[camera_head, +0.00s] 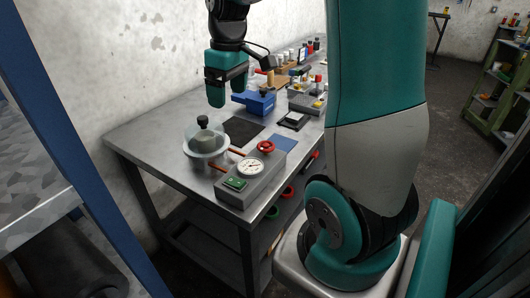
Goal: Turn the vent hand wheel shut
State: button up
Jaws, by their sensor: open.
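The vent hand wheel looks to be the small red wheel (265,147) at the back end of a grey box (262,180) on the bench. The box also carries a white dial gauge (250,167) and a green switch or display (235,183). A red pipe runs from the box to a clear-domed vessel (206,150) with a black knob on its left. My gripper (216,104) hangs fingers down above the bench, behind and left of the red wheel and apart from it. It is open, and I see nothing between its fingers.
The steel bench (145,135) stands against a pale wall. A dark mat (243,131), a blue box (260,102) and several small items lie farther back. More red and green wheels show below the bench's front edge. My arm's lower links block the right side.

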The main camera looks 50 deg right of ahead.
jog(key=m+b, duration=0.1)
jog(key=m, duration=0.1)
send_over(264, 144)
notch_tip(264, 144, down, 3)
jog(key=shift+g+h, duration=0.3)
jog(key=shift+g, duration=0.1)
notch_tip(264, 144, down, 17)
jog(key=shift+f+p, duration=0.15)
jog(key=shift+p, duration=0.3)
jog(key=shift+c, duration=0.3)
jog(key=c, duration=0.9)
